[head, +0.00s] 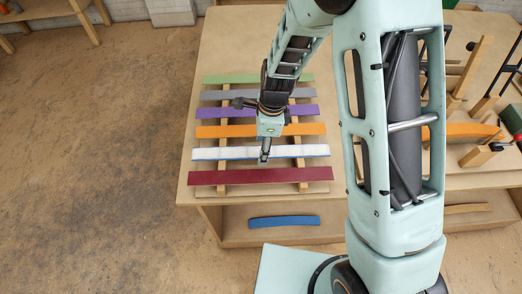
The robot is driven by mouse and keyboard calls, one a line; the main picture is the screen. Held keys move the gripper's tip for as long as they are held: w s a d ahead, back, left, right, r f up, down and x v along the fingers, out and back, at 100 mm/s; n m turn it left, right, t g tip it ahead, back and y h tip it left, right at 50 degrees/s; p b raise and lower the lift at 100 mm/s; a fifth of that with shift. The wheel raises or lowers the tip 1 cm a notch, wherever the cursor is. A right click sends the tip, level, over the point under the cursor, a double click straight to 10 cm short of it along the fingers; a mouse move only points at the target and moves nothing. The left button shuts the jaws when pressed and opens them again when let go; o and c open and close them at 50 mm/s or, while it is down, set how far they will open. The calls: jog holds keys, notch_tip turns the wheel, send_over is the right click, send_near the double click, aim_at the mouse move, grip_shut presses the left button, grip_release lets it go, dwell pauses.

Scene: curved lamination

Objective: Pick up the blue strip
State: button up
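A blue strip (284,221) lies on the lower shelf under the front of the workbench, slightly curved. On the bench top, a white-topped strip (220,154) with a thin blue edge lies across two wooden rails. My gripper (264,157) points down at the middle of this white-topped strip and hides a small part of it. From this view I cannot tell whether it touches the strip, or whether its fingers are apart or closed.
On the same rails lie a dark red strip (260,176) in front, and orange (225,131), purple (222,113), grey (217,95) and green (230,79) strips behind. Clamps and wooden blocks (480,155) stand at the right. The floor at left is clear.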

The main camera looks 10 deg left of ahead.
jog(key=c, duration=1.2)
